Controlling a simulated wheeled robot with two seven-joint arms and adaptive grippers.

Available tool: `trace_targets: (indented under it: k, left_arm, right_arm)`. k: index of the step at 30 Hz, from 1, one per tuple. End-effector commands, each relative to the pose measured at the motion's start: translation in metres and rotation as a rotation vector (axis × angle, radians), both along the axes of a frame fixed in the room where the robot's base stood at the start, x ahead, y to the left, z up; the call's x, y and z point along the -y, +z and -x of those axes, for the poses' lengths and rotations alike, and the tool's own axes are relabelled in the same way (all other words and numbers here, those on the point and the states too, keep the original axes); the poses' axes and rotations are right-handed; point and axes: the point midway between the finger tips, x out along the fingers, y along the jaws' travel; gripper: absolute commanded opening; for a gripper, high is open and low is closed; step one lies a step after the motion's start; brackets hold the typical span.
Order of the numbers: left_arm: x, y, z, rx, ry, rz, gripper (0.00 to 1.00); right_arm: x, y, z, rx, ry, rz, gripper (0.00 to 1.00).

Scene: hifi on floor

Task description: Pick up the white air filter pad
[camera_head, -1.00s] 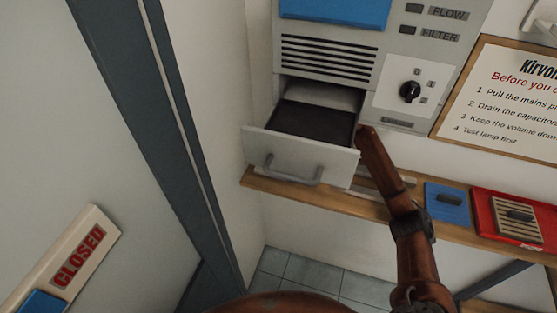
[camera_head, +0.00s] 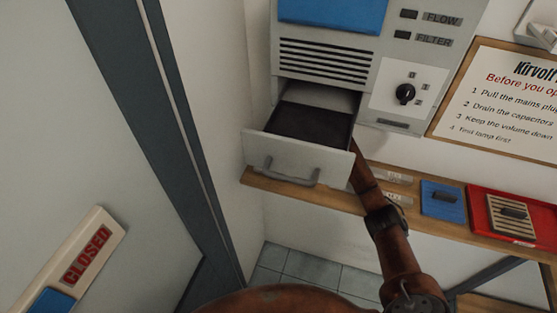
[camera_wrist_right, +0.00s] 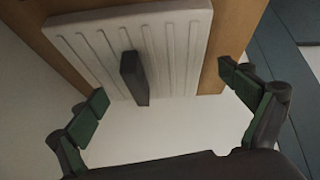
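The white air filter pad (camera_wrist_right: 175,45) shows in the right wrist view as a ribbed white panel with a dark upright grip (camera_wrist_right: 133,78) on it. It lies on a wooden surface. My right gripper (camera_wrist_right: 165,92) is open, one finger to each side of the dark grip, with no finger seen touching it. In the head view my right arm (camera_head: 385,225) reaches up to the shelf, and its gripper is hidden behind the open drawer (camera_head: 297,160). I cannot make out the white pad in the head view. My left gripper is not in view.
The grey unit's (camera_head: 325,60) open drawer overhangs the wooden shelf (camera_head: 320,195). A blue pad (camera_head: 442,200) and a tan slatted pad (camera_head: 510,217) on a red tray (camera_head: 480,203) lie farther right. A door frame (camera_head: 165,140) stands left.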

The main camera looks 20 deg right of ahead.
Motion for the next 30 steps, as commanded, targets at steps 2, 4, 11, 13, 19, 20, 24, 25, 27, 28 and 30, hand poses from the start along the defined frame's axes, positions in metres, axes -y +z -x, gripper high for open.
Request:
trace_targets:
  k: [2,4,11,13,19,20,24,25,27,28,30]
  left_arm:
    - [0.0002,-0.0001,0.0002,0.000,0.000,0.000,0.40]
    - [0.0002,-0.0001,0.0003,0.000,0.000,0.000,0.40]
    - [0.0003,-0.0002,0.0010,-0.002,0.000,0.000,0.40]
    - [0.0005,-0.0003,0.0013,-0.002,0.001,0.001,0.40]
    - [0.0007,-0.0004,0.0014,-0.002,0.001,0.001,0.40]
    - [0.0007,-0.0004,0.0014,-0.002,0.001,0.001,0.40]
    - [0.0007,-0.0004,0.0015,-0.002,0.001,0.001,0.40]
    - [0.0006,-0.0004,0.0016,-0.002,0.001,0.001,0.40]
    - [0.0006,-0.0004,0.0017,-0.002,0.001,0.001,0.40]
    - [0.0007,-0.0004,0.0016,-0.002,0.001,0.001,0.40]
    - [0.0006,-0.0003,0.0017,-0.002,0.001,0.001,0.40]
  right_arm:
    - [0.0000,0.0001,0.0000,0.000,0.000,0.000,0.90]
    - [0.0000,0.0003,0.0001,0.000,0.000,0.000,0.86]
    - [0.0002,0.0004,0.0002,0.000,0.000,0.000,0.70]
    - [0.0003,0.0004,0.0002,0.000,0.000,0.000,0.65]
    - [0.0003,0.0004,0.0002,0.000,0.000,0.000,0.51]
    - [0.0003,0.0004,0.0002,0.000,0.000,0.000,0.49]
    - [0.0003,0.0002,0.0003,0.000,0.000,0.000,0.40]
    - [0.0002,0.0006,0.0001,0.000,0.000,-0.001,0.39]
    - [0.0002,0.0006,0.0002,0.000,0.000,-0.001,0.39]
    - [0.0002,0.0005,0.0002,0.000,0.000,-0.001,0.39]
    - [0.0002,0.0005,0.0002,0.000,0.000,0.000,0.39]
